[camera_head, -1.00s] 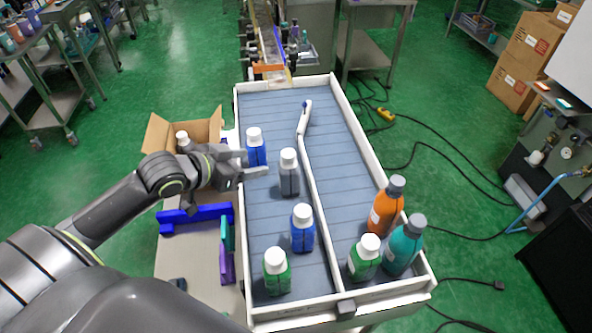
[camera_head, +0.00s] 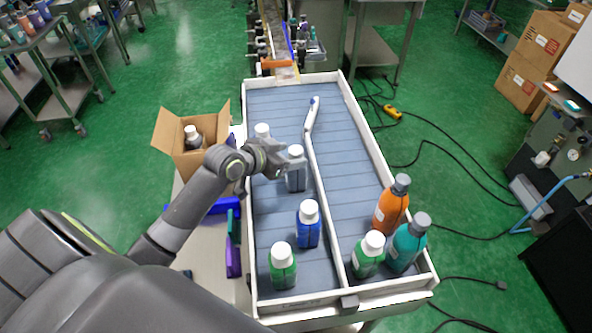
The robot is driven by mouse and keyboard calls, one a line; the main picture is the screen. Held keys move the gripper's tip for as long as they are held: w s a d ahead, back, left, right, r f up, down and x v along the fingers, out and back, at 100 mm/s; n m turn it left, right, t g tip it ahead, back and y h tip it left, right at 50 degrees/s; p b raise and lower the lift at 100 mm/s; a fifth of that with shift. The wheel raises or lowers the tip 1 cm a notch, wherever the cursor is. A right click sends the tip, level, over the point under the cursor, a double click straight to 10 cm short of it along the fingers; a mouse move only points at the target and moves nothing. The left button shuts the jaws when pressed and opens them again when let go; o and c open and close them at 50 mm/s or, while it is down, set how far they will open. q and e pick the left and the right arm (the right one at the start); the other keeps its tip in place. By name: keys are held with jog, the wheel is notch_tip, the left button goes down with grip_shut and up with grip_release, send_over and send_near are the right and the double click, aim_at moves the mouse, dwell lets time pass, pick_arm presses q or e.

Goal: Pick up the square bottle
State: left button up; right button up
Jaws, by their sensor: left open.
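Several bottles stand upright on the grey slatted conveyor tray (camera_head: 262,97). A grey, square-looking bottle (camera_head: 297,180) with a white cap stands in the left lane, left of the divider. My left gripper (camera_head: 287,161) is open, its fingers reaching towards this bottle's upper left side; I cannot tell whether they touch it. A bottle with a white cap (camera_head: 262,130) stands just behind the gripper, its body mostly hidden by it. Nearer in the left lane are a blue bottle (camera_head: 308,229) and a green bottle (camera_head: 282,271), both white-capped. My right gripper is not in view.
The right lane holds an orange bottle (camera_head: 390,211), a teal bottle (camera_head: 407,247) and a green bottle (camera_head: 367,259). A white divider (camera_head: 309,145) separates the lanes. An open cardboard box (camera_head: 166,131) with a white-capped bottle (camera_head: 193,138) stands left of the tray.

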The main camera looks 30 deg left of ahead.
pick_arm(q)
jog(key=shift+w+d+f, duration=0.1)
jog(key=shift+w+d, duration=0.05)
jog(key=shift+w, duration=0.15)
jog(key=p+x, duration=0.1)
jog(key=x, duration=0.2)
jog(key=shift+s+f, duration=0.1)
jog(key=shift+w+d+f+p, duration=0.15)
jog(key=shift+w+f+p, duration=0.2)
jog(key=shift+w, duration=0.2)
grip_shut()
